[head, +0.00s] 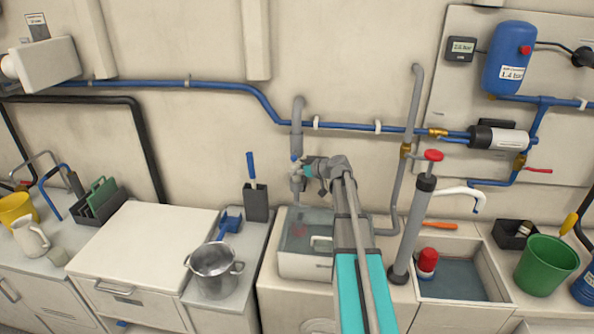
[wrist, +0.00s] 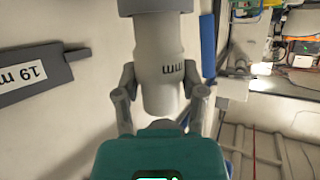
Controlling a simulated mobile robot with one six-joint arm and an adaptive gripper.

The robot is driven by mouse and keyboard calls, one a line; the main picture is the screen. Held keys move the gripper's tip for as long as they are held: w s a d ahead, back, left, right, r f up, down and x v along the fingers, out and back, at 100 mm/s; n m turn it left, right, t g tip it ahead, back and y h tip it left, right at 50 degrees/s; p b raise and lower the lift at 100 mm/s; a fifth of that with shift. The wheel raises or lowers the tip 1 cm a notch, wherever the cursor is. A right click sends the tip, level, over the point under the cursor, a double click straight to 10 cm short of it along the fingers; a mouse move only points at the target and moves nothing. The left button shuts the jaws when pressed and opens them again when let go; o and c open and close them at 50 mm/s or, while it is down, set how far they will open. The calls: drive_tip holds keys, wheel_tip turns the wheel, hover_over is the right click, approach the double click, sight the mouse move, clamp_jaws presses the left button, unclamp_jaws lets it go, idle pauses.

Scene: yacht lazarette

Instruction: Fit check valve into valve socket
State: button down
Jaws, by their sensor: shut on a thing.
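The check valve (wrist: 160,85) is a pale grey cylinder with partly readable "mm" print, narrowing toward its lower end. My gripper (wrist: 163,98) is shut on it, one finger on each side. Its upper end meets a wider grey collar (wrist: 153,8), which looks like the valve socket; I cannot tell whether the valve is inside it or only against it. In the head view my gripper (head: 310,168) is at the wall, below the downturned grey pipe (head: 297,112). The valve is too small and covered there to make out clearly.
A clear-sided tank (head: 305,262) stands below my gripper. A blue pipe (head: 225,86) runs along the wall. An upright pump with a red handle (head: 433,155) and a sink (head: 465,280) are to the right. A steel pot (head: 213,268) is left. A "19 m" label (wrist: 35,72) shows beside the valve.

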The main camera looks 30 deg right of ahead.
drive_tip(key=shift+f+b, duration=0.7)
drive_tip(key=shift+f, duration=0.05)
drive_tip(key=shift+c, duration=0.5)
unclamp_jaws()
idle(0.4)
drive_tip(key=shift+s, duration=0.1)
